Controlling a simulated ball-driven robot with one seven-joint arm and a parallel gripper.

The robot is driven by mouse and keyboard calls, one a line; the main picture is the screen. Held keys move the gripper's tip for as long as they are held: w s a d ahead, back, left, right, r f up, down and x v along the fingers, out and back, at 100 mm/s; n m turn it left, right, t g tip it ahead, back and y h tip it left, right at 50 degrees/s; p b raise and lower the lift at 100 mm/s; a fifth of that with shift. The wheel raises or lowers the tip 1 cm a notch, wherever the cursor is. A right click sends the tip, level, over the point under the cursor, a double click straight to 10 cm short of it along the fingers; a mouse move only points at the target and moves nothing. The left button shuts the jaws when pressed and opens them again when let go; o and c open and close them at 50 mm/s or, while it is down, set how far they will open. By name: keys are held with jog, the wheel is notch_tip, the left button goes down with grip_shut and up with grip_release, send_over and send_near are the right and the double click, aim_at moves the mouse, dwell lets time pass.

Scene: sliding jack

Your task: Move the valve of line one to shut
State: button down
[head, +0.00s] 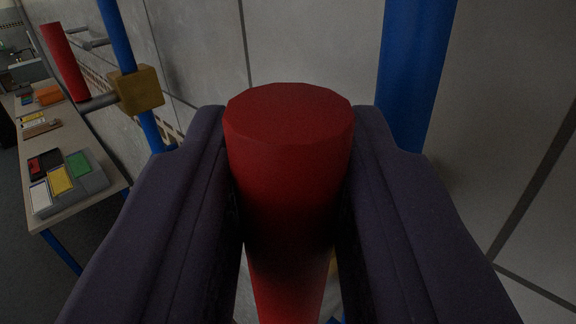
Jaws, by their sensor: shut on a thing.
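My gripper (290,170) fills the middle of the head view, its two dark fingers on either side of a red valve handle (289,120). It is shut on this handle, whose round end faces me. The valve body behind the handle is hidden. A blue pipe (415,75) runs up the wall just right of the handle. A second red handle (63,62) stands at the upper left, joined by a grey stem to a brass valve body (139,91) on a thinner-looking blue pipe (117,35). I see no label telling which line either valve belongs to.
A grey panelled wall (310,45) stands close behind the pipes. At the left is a long table (112,180) with a grey tray (91,198) of coloured pieces and an orange object (48,95). Dark floor shows at the lower left.

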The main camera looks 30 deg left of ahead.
jog(key=s+d+f+m+t+h+b, duration=0.1)
jog(key=d+f+m+t+h+b, duration=0.2)
jog(key=m+h+b, duration=0.5)
jog(key=s+d+f+m+t+h+b, duration=0.1)
jog(key=d+f+m+t+h+b, duration=0.3)
jog(key=m+h+b, duration=0.5)
jog(key=f+m+t+b, duration=0.1)
jog(key=m+b, duration=0.8)
jog(key=b, duration=1.3)
jog(key=shift+s+d+f+t, duration=0.15)
jog(key=shift+s+f+t, duration=0.15)
jog(key=shift+f, duration=0.05)
jog(key=shift+m, duration=0.4)
jog(key=c, duration=1)
grip_release()
jog(key=b+v, duration=0.1)
jog(key=v, duration=0.7)
